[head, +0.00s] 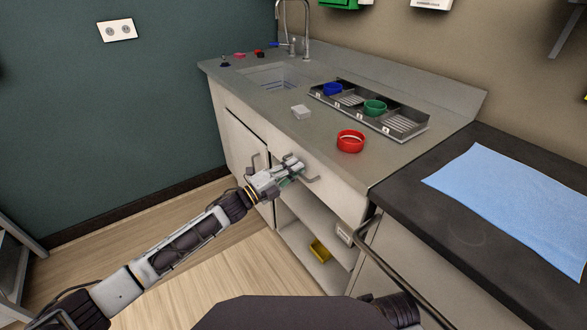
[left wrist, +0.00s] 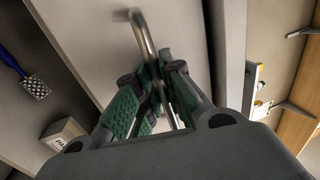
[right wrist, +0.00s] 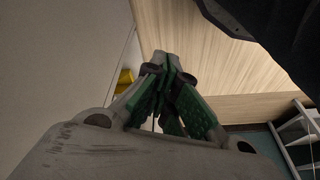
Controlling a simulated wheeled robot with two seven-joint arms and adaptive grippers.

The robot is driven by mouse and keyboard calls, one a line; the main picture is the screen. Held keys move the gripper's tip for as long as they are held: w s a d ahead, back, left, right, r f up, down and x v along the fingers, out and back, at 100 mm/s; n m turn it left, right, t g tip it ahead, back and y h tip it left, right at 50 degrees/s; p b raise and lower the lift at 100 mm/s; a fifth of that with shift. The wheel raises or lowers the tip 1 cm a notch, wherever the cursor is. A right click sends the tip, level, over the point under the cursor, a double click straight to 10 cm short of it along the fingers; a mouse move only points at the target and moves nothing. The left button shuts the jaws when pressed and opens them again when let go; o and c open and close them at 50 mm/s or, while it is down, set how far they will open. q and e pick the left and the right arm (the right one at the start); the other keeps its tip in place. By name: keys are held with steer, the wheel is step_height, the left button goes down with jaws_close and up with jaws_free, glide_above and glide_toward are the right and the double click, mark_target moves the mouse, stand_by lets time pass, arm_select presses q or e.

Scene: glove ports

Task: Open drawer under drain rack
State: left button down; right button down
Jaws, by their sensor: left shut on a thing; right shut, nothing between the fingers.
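The drain rack (head: 398,123) is a dark tray with slots on the grey counter. It holds a blue ring-shaped piece (head: 332,89) and a green one (head: 375,107). Below the counter is a pale drawer front (head: 335,183) with a metal bar handle (head: 313,179). My left gripper (head: 299,167) is at this handle. In the left wrist view its green-padded fingers (left wrist: 157,97) are shut on the handle (left wrist: 145,35). My right gripper (right wrist: 167,72) is shut and empty in the right wrist view, low beside a pale panel. It is hidden in the head view.
A red ring (head: 350,141) and a small white block (head: 301,111) lie on the counter near its front edge. An open shelf below the drawer holds a yellow item (head: 320,250). A black-topped cabinet with a blue cloth (head: 515,205) stands at right.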

arm_select(q)
steer(key=shift+a, duration=0.1)
arm_select(e)
steer(key=shift+s, duration=0.1)
